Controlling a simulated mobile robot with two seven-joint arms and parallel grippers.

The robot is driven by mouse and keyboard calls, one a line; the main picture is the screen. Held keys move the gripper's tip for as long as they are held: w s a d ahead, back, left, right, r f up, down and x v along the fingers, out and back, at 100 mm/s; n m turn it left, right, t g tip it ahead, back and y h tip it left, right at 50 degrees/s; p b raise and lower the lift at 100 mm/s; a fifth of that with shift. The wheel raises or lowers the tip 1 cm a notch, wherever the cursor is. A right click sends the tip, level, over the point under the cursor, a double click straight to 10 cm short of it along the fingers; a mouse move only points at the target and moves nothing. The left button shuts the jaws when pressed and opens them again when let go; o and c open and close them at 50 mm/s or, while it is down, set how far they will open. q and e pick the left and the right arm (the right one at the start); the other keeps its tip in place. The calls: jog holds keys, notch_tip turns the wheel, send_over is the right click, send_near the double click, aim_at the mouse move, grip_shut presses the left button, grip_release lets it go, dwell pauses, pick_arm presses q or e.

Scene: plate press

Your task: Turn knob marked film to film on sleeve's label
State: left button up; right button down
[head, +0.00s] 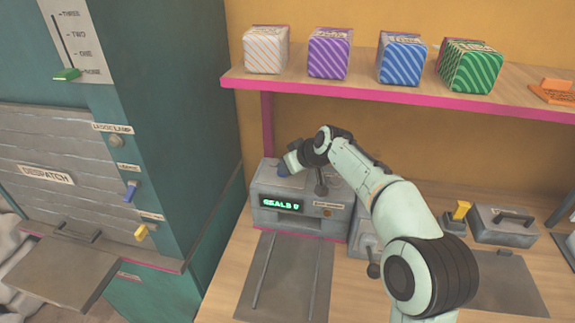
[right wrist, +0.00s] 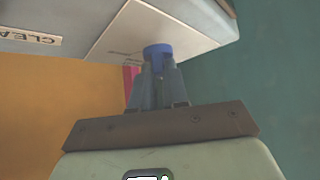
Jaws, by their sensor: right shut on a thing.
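The press (head: 268,216) is a grey box on the table with a green display reading "SEALS" and one more character. My right gripper (head: 287,165) is at its top left. In the right wrist view my gripper (right wrist: 158,65) is shut on a round blue knob (right wrist: 157,49) against a pale panel. Small lettering beside the knob is too faint to read. In the head view the arm and gripper mostly hide the knob. I cannot make out a sleeve or its label. My left gripper is not in view.
Several striped boxes, one of them purple (head: 330,54), stand on the shelf (head: 400,98) above. A teal cabinet (head: 190,130) with a "DESPATCH" hatch stands close on the left. A grey tray (head: 285,275) with rails lies before the press. A grey box (head: 502,226) sits at right.

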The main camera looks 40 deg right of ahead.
jog(key=c, duration=1.1)
grip_release()
jog(key=shift+c, duration=0.2)
jog(key=v, duration=1.3)
jog(key=shift+s+r, duration=0.15)
